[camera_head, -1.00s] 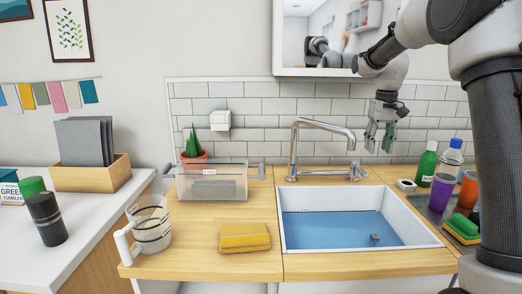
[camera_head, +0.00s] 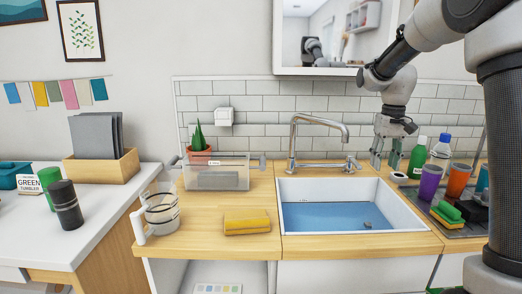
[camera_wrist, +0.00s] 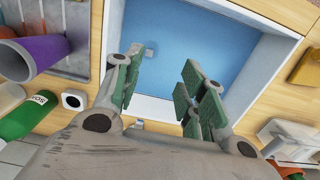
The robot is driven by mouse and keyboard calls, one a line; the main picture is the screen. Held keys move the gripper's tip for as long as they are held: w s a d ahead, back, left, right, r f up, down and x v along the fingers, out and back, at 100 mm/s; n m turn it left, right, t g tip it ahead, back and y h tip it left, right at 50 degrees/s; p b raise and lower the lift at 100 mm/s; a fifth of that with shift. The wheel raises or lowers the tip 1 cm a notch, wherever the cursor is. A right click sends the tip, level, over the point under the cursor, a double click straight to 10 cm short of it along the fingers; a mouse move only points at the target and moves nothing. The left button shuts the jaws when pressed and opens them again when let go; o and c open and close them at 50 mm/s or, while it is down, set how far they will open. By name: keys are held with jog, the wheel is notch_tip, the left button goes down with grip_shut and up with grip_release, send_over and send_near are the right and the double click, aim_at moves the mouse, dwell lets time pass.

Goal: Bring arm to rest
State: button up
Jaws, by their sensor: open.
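My gripper (camera_head: 385,160) hangs at the back right of the sink, fingers pointing down. Its green-padded fingers are apart with nothing between them. In the wrist view my gripper (camera_wrist: 160,90) is open above the sink's edge, with the blue sink floor beyond it. My arm comes in from the right, bent at the elbow, in front of the mirror and tiled wall.
The sink (camera_head: 350,217) holds blue water and a small grey object. A faucet (camera_head: 318,143) stands behind it. Bottles (camera_head: 428,155) and cups (camera_head: 444,182) stand close right of my gripper. A yellow sponge (camera_head: 247,221), clear bin (camera_head: 217,172) and jug (camera_head: 161,212) are left.

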jog(key=s+r+t, duration=0.2)
jog(key=s, duration=1.3)
jog(key=s+a+r+t, duration=0.1)
jog(key=s+r+t, duration=0.1)
jog(key=s, duration=1.3)
jog(key=shift+r+t, duration=0.3)
jog(key=shift+t, duration=0.1)
